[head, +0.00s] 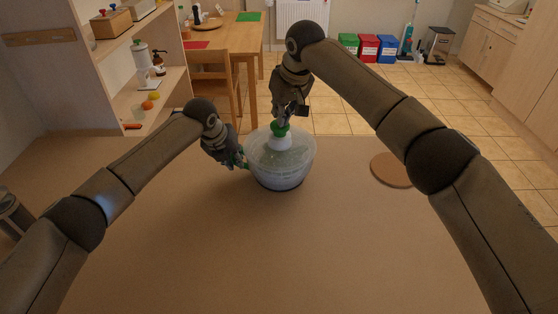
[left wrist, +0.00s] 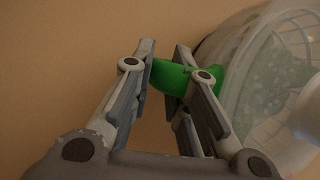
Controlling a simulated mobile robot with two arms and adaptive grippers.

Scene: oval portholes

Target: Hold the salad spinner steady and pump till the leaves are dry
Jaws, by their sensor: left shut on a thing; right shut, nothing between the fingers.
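The salad spinner (head: 269,172) is a clear bowl with a whitish basket and lid, standing upright on the brown table. A green pump knob (head: 281,129) tops its white centre. My left gripper (head: 240,162) is at the bowl's left side, shut on a green handle, which shows between its fingers in the left wrist view (left wrist: 172,78). My right gripper (head: 283,121) is shut and points down at the top of the green knob. Whether it touches the knob is hard to tell.
A round brown board (head: 391,170) lies to the right of the spinner. The table's front area (head: 270,245) is clear. A shelf (head: 150,95) with small items stands at the back left, and a wooden dining table (head: 232,33) is beyond.

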